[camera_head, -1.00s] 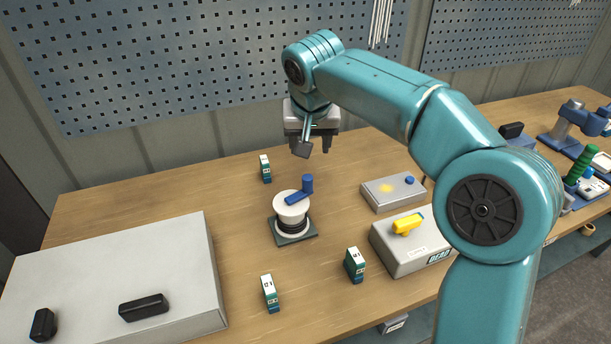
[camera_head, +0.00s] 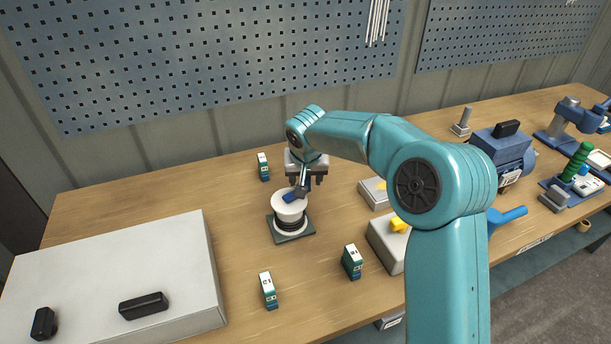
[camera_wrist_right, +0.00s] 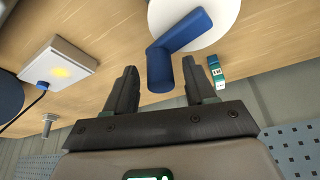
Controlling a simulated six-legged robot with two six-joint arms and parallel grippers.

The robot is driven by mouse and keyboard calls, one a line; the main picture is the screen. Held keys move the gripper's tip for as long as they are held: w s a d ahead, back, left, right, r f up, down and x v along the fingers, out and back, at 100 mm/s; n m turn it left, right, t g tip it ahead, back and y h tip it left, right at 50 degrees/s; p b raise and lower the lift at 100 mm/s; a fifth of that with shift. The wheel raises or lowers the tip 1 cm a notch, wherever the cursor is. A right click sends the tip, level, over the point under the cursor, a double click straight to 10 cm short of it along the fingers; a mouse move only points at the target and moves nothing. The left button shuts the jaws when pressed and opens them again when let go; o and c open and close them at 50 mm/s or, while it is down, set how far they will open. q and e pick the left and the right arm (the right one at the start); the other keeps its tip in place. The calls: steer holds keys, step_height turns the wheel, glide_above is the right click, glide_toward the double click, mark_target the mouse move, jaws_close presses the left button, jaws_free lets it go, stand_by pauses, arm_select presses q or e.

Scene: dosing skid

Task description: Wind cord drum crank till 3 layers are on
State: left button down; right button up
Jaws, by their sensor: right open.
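The cord drum (camera_head: 290,212) is a white-topped spool with dark cord around its core, standing upright on a dark square base (camera_head: 291,233). Its blue crank (camera_head: 290,197) lies across the top, with an upright blue knob hidden behind my gripper in the head view. My right gripper (camera_head: 305,185) is over the drum, pointing down. In the right wrist view its two dark fingers (camera_wrist_right: 163,90) are open, with the blue crank knob (camera_wrist_right: 160,70) between them and no clear contact. The number of cord layers cannot be told. My left gripper is not in view.
Small green-and-white blocks (camera_head: 263,167), (camera_head: 352,262), (camera_head: 268,290) stand around the drum. A grey box with a yellow lamp (camera_head: 373,194) and a grey box with a yellow handle (camera_head: 384,240) are to the right. A large white box (camera_head: 120,270) fills the left front.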

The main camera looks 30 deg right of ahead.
steer(key=shift+w+f, duration=0.1)
steer(key=shift+w, duration=0.05)
jaws_close()
steer(key=b, duration=0.1)
steer(key=m+b, duration=0.1)
steer(key=b, duration=0.1)
steer(key=shift+s+f+m, duration=0.3)
steer(key=shift+s+r+m+g+h+b, duration=0.25)
steer(key=shift+s+m+g+h+b, duration=0.15)
steer(key=shift+m+h, duration=0.15)
steer(key=shift+r, duration=0.15)
jaws_free()
steer(key=v, duration=1.6)
steer(key=shift+r+p, duration=0.3)
steer(key=shift+p, duration=0.15)
steer(key=shift+s+f, duration=0.1)
steer(key=shift+s, duration=0.05)
